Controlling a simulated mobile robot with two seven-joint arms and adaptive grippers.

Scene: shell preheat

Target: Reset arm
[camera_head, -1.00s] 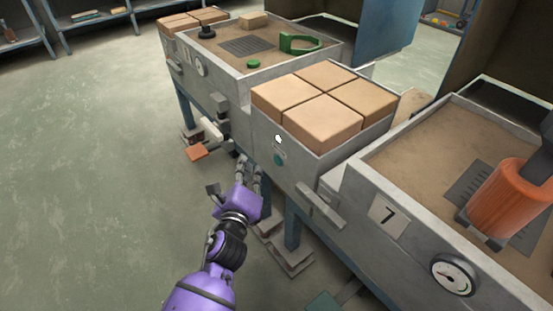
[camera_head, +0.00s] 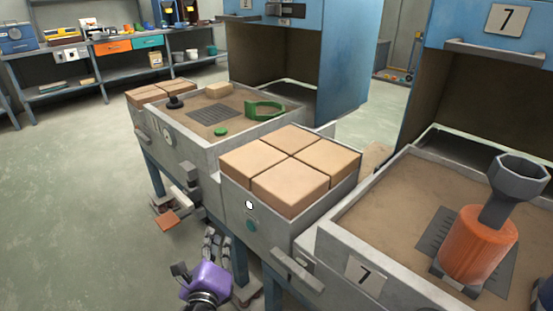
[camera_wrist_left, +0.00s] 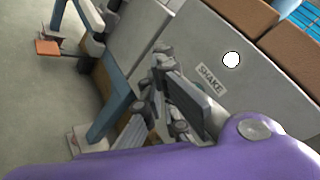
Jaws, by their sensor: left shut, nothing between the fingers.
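My left gripper (camera_head: 217,243) is purple with grey fingers. It is low in the head view, in front of the grey bench and below the box of tan blocks (camera_head: 290,170). In the left wrist view its fingers (camera_wrist_left: 168,95) are shut and hold nothing. Beside them is the grey bench side with a "SHAKE" label (camera_wrist_left: 211,78) and a white round knob (camera_wrist_left: 231,60). The same knob (camera_head: 249,204) shows in the head view above a teal button (camera_head: 252,226). My right gripper is not in view.
A second sand tray (camera_head: 270,128) holds a green clamp (camera_head: 264,108). An orange pedal (camera_head: 167,220) sits left of the gripper. The floor at left is clear.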

